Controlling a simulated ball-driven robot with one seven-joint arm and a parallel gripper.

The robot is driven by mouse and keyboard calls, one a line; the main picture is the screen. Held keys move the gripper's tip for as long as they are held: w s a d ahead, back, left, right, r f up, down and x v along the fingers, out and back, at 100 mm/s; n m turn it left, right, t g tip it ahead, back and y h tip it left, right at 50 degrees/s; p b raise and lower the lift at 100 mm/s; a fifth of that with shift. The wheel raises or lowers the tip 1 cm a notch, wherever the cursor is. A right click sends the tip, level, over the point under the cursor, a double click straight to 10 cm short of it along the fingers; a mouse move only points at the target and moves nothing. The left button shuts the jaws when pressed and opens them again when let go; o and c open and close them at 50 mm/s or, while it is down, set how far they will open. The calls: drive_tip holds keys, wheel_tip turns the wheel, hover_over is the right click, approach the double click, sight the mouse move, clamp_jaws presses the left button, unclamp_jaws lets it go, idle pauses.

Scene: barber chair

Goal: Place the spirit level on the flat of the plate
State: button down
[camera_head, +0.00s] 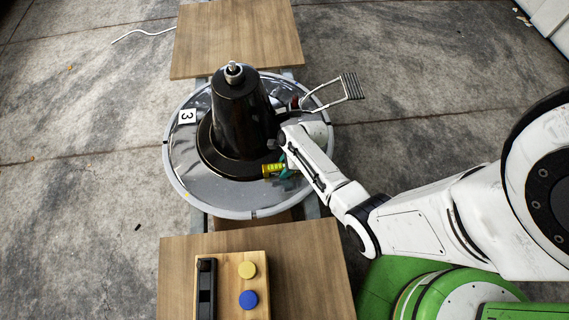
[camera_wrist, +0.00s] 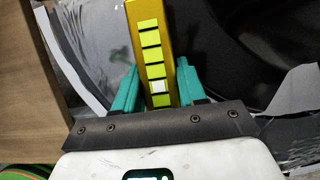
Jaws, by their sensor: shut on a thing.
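The spirit level is a yellow bar with bright yellow-green segments (camera_head: 272,170), at the front right of the black column on the plate. It also shows in the wrist view (camera_wrist: 152,50), between the two teal fingers of my gripper (camera_wrist: 155,88). My gripper is shut on it, and in the head view the gripper (camera_head: 287,168) is over the plate. The plate (camera_head: 215,197) is a round, shiny disc with a pale rim. Whether the level touches the plate is unclear. The level's far end is cut off in the wrist view.
A black conical column (camera_head: 240,115) rises from the plate's middle. A metal footrest (camera_head: 335,92) juts out at the right. A tag marked 3 (camera_head: 187,116) is on the plate's left. A wooden board (camera_head: 180,270) in front holds a block with yellow and blue discs.

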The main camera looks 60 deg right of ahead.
drive_tip(key=shift+f, duration=0.15)
drive_tip(key=shift+f, duration=0.15)
drive_tip(key=c, duration=0.6)
unclamp_jaws()
drive_tip(key=shift+c, duration=0.2)
